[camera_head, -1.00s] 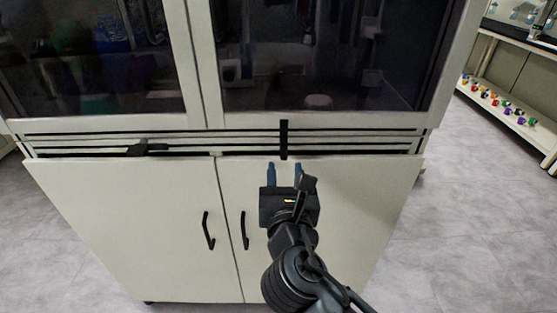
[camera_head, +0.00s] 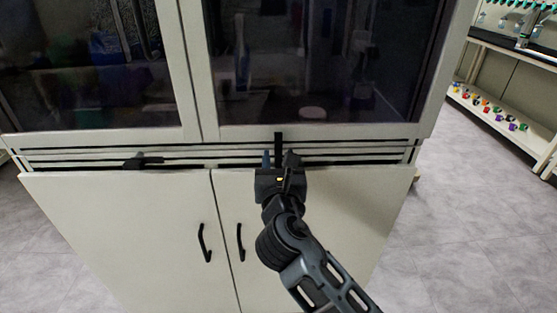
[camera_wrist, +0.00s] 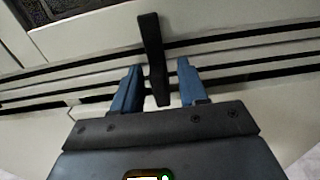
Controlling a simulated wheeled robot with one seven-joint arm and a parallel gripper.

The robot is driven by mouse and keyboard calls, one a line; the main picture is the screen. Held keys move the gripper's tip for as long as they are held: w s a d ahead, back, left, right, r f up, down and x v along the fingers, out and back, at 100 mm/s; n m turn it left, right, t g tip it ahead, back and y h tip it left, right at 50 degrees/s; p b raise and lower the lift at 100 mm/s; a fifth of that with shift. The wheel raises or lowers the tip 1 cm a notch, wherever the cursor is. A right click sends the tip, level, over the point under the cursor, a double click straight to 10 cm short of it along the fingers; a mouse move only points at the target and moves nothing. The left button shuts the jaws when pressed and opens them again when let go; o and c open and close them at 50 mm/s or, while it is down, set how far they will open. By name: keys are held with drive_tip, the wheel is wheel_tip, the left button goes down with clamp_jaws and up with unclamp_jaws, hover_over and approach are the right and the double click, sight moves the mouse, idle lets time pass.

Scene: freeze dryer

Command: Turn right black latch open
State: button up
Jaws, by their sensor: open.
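The right black latch (camera_head: 278,142) stands upright on the slatted band of the white cabinet, below the right glass door. In the wrist view the latch (camera_wrist: 153,55) runs down between the two blue fingers, with its lower end between them. My gripper (camera_head: 277,158) is open in front of the band; in the wrist view its fingers (camera_wrist: 157,80) stand on either side of the latch, with a visible gap on each side. In the head view the lower part of the latch is partly hidden by my gripper. The left black latch (camera_head: 143,162) lies horizontal on the same band.
Below the band are two white lower doors with black handles (camera_head: 204,243) and (camera_head: 240,241). Dark glass doors (camera_head: 300,70) are above. A shelf with small coloured items (camera_head: 490,104) stands at the far right. The grey floor (camera_head: 460,230) between is clear.

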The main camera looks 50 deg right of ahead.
clamp_jaws()
drive_tip(key=shift+m, duration=0.4)
drive_tip(key=m, duration=0.3)
drive_tip(key=shift+m, duration=0.3)
drive_tip(key=m+b, duration=0.1)
drive_tip(key=m, duration=0.3)
drive_tip(key=shift+s+f+m, duration=0.1)
drive_tip(key=shift+f+m, duration=0.05)
drive_tip(key=shift+m, duration=0.25)
drive_tip(key=m+b, duration=0.2)
drive_tip(key=m, duration=0.2)
drive_tip(key=shift+d+f, duration=0.1)
drive_tip(key=shift+f, duration=0.05)
drive_tip(key=m+b, duration=0.2)
drive_tip(key=m, duration=0.2)
drive_tip(key=shift+m+b, duration=0.3)
drive_tip(key=shift+b, duration=0.1)
